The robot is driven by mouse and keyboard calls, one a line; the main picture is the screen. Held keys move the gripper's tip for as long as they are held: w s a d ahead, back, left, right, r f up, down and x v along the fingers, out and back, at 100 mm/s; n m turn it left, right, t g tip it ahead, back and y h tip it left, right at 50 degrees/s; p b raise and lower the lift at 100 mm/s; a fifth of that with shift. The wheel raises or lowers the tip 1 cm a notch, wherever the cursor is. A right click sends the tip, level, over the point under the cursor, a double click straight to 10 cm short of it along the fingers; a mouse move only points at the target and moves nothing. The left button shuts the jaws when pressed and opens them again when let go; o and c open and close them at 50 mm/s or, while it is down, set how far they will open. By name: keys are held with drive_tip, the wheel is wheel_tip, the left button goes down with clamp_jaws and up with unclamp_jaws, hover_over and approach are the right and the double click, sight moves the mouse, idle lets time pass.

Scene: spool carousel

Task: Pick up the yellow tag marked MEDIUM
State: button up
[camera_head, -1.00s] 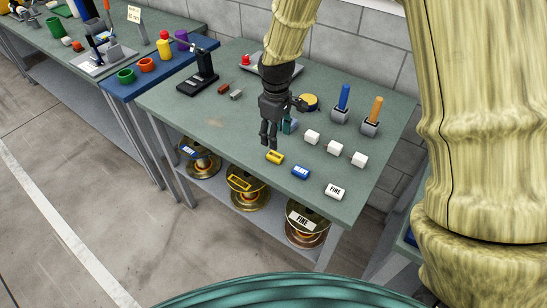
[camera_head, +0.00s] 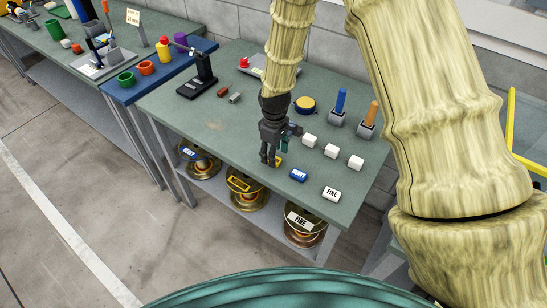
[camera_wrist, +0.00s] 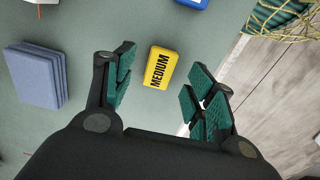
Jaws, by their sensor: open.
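The yellow tag (camera_wrist: 160,67) lies flat on the green table top, with MEDIUM in black letters readable in the wrist view. In the head view the yellow tag (camera_head: 278,161) is partly hidden behind my gripper (camera_head: 270,160). In the wrist view my gripper (camera_wrist: 158,95) is open, its green-padded fingers to the left and right of the tag, neither touching it. The tag lies between the lines of the fingers, a little beyond their tips in the picture.
A blue tag (camera_head: 298,175) and a white tag marked FINE (camera_head: 331,193) lie to the right on the table. Several white blocks (camera_head: 331,151) stand behind them. Wire spools (camera_head: 240,190) sit on the shelf below.

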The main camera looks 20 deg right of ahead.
drive_tip(key=shift+f+p, duration=0.3)
drive_tip(key=shift+f, duration=0.85)
drive_tip(key=c, duration=0.9)
